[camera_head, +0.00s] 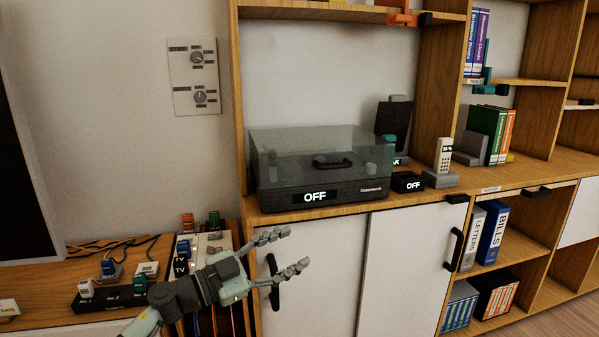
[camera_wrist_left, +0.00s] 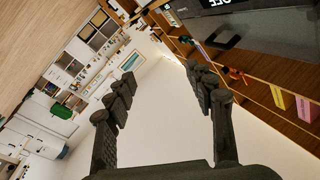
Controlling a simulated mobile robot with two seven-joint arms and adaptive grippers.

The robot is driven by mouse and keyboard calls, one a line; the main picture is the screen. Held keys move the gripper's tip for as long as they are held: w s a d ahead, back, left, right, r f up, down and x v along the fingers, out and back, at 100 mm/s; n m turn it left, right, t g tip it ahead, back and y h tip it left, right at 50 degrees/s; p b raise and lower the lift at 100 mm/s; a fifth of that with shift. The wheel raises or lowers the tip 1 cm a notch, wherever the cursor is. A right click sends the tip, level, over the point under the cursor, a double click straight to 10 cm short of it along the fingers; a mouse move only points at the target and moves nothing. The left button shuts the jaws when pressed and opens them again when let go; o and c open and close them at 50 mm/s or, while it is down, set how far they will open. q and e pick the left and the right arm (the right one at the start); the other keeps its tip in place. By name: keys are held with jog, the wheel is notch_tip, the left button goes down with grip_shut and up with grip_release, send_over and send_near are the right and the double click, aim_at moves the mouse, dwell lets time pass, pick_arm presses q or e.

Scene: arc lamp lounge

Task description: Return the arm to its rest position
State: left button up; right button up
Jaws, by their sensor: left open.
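My left gripper (camera_head: 284,252) is open and empty in the head view. Its arm comes in from the lower left, and its fingers point right, in front of the white cabinet door (camera_head: 318,285) and a little below the shelf's front edge. In the left wrist view the two dark fingers of the left gripper (camera_wrist_left: 165,88) stand well apart with nothing between them. My right gripper does not show in either view.
A turntable-like box (camera_head: 330,190) with a clear lid and an "OFF" label stands on the shelf above the gripper. A power strip (camera_head: 112,298) with plugs and cables lies at lower left. A cordless phone (camera_head: 443,160) stands to the right. Black door handles (camera_head: 272,282) stick out nearby.

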pick_arm(q)
jog(key=w+a+f+n+t+y, duration=0.1)
jog(key=a+f+n+t+y, duration=0.6)
jog(key=a+f+n+y, duration=0.6)
jog(key=s+a+f+n+g+y, duration=0.25)
jog(key=s+a+f, duration=0.25)
jog(key=a+f, duration=0.25)
jog(key=s+a+f+g+y, duration=0.1)
jog(key=s+a+f+g, duration=0.1)
jog(key=s+f+g, duration=0.4)
jog(key=s+a+f+g+y, duration=0.1)
jog(key=s+f+g, duration=0.4)
jog(key=s+f, duration=0.9)
jog(key=s+a, duration=0.1)
jog(key=s, duration=0.7)
jog(key=shift+s+f+g, duration=0.25)
jog(key=shift+f+g, duration=0.1)
